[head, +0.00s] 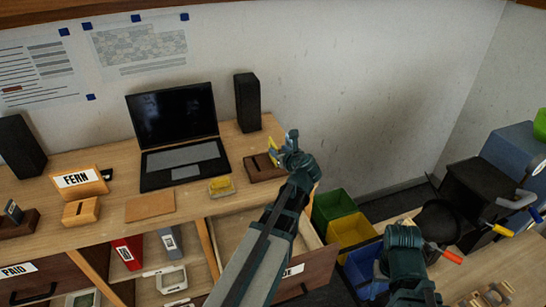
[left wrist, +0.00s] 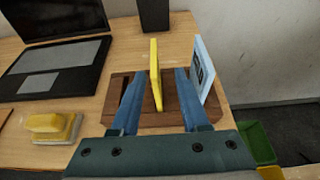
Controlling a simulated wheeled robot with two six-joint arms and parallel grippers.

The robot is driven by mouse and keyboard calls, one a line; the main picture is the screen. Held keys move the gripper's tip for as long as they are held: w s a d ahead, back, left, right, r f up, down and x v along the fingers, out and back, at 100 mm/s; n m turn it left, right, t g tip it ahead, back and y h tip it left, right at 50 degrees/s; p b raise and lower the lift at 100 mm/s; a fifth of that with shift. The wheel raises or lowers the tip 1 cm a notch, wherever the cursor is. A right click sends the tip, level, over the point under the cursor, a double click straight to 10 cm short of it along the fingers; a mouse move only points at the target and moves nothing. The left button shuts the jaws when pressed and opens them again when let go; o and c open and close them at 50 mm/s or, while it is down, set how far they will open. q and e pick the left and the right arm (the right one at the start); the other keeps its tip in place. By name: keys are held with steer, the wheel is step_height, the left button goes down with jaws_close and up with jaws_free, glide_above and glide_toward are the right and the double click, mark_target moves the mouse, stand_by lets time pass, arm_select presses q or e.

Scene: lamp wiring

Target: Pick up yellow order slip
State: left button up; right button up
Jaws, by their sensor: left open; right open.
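The yellow order slip (head: 274,146) stands upright in a slotted wooden holder (head: 258,170) at the right end of the desk. In the left wrist view the slip (left wrist: 155,72) stands edge-on between the two blue fingers of my left gripper (left wrist: 160,76), with visible gaps on both sides. My left gripper (head: 284,155) is open and over the holder. A light blue card (left wrist: 203,70) stands in the same holder, right of the yellow slip and just outside the right finger. My right gripper (head: 403,238) is low at the right, away from the slip; its fingertips are not clearly visible.
A laptop (head: 178,130) and a black speaker (head: 247,102) stand behind and left of the holder. A yellow-topped block (head: 221,185) lies left of it. An open drawer is below. Green (head: 333,206) and yellow (head: 351,232) bins stand right of the desk.

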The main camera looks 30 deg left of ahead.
arm_select(q)
steer(key=b+x, duration=0.1)
steer(key=x, duration=0.4)
steer(key=shift+s+a+b, duration=0.2)
steer(key=shift+b, duration=0.15)
steer(key=shift+s+r, duration=0.1)
jaws_close()
